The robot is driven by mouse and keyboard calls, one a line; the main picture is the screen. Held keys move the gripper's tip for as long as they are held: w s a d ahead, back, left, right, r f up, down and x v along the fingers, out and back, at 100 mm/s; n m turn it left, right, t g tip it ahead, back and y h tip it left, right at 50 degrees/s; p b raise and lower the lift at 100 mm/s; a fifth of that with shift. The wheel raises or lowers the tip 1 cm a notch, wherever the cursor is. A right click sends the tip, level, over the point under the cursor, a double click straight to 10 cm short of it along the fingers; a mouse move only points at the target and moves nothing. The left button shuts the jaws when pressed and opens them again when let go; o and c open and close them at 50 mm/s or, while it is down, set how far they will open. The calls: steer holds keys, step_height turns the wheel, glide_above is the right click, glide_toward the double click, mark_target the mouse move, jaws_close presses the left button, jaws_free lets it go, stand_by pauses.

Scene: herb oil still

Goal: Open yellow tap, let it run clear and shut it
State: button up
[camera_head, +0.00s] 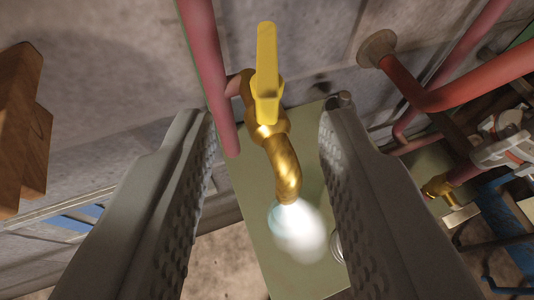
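The yellow tap handle (267,72) sits on top of a brass tap body (272,128) in the upper middle of the view. The handle points up the picture, roughly in line with the body. The curved brass spout (287,180) points down, and a white, cloudy stream (303,232) comes from its mouth. The tap joins a red pipe on its left. My gripper (272,135) is open, with one ridged grey finger on each side of the tap. Neither finger visibly touches the handle or the spout.
A pale green panel (250,205) lies behind and below the spout. Red pipes (440,95) and valve fittings crowd the right side. A wooden piece (22,125) stands at the left edge. A grey wall is behind.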

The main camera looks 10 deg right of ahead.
steer(key=v, duration=0.6)
steer(key=shift+s, duration=0.2)
steer(key=shift+c, duration=0.2)
